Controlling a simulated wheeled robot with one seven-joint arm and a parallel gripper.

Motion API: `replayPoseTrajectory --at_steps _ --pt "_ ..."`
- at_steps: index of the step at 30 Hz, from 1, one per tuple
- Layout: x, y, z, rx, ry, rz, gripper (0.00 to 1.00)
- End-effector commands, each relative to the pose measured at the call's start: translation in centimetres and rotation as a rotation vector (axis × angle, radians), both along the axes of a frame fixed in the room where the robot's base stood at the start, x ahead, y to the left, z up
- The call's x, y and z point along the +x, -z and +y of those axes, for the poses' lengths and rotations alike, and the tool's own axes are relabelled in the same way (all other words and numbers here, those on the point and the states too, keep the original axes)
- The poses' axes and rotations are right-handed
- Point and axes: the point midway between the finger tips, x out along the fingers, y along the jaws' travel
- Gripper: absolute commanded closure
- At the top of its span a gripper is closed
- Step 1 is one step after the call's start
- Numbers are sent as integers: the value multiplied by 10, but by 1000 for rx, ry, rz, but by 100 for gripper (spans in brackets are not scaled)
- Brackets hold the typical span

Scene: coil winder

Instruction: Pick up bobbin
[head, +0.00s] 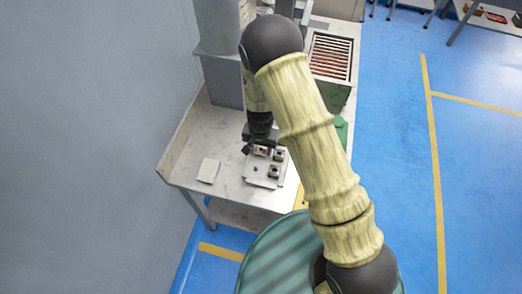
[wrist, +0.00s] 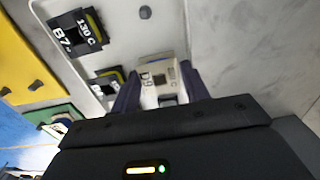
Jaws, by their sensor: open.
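A pale beige bobbin (wrist: 158,70) with a square hole and a small label sits on the light tray (wrist: 165,25). It also shows in the head view (head: 261,150), partly hidden by my gripper. My gripper (wrist: 160,76) is open, with one dark finger on each side of this bobbin. I cannot tell whether the fingers touch it. Two more bobbins stand on the tray: a black and yellow one labelled "130 C" (wrist: 77,32) and another dark and yellow one (wrist: 108,82). In the head view they are to the right (head: 279,155) and nearer (head: 274,171).
The tray lies on a grey worktable (head: 225,150) by a wall. A pale flat pad (head: 208,171) lies left of the tray. A grey column (head: 220,60) and a slotted box (head: 331,58) stand behind. A small peg (wrist: 145,12) rises from the tray.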

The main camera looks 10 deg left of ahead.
Motion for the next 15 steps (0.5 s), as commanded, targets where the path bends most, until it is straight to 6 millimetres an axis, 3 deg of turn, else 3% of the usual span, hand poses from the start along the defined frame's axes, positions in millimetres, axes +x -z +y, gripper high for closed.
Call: replayPoseTrajectory --at_steps 1,5,15 --pt "0 0 0 0 0 0 60" --pt "0 0 0 0 0 0 83" --pt "0 -4 0 0 -1 0 84"
